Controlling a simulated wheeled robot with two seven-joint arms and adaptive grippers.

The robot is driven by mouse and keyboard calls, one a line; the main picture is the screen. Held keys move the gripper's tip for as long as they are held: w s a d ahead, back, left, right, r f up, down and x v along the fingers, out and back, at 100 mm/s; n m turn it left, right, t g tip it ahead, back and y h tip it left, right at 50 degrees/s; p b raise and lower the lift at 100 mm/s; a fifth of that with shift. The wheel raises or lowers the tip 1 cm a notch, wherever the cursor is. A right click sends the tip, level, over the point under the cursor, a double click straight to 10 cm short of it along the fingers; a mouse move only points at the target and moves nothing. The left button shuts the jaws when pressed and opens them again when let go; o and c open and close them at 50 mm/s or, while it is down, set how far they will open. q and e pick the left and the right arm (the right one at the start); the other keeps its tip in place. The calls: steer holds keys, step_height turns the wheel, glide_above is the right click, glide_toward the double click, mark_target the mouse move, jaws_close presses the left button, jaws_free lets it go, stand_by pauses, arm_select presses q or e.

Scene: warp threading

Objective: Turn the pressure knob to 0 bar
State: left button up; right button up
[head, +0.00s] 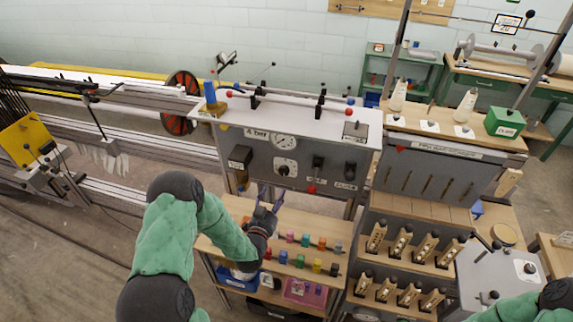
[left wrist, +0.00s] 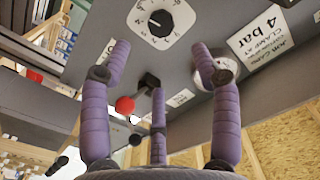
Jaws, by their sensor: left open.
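In the left wrist view the knob (left wrist: 160,22) is near the top, beyond the fingertips, with small dial marks that I cannot read. A round gauge (head: 284,142) is above it, beside a "4 bar" label (head: 257,133). In the left wrist view a finger partly hides the gauge. My left gripper (head: 268,196) is open and empty, below and a little left of the knob, apart from it. My right gripper is out of view.
Black levers (head: 318,164) stick out right of the knob, one with a red ball (head: 311,188). A black box (head: 240,157) is on the panel's left. Below, a wooden shelf (head: 238,206) carries several coloured pieces. Wooden racks (head: 405,258) stand to the right.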

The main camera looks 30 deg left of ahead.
mark_target(283, 173)
arm_select(q)
steer(key=x, duration=1)
steer(key=shift+w+a, duration=0.15)
steer(key=shift+w, duration=0.2)
steer(key=shift+r, duration=0.1)
steer(key=c, duration=1.2)
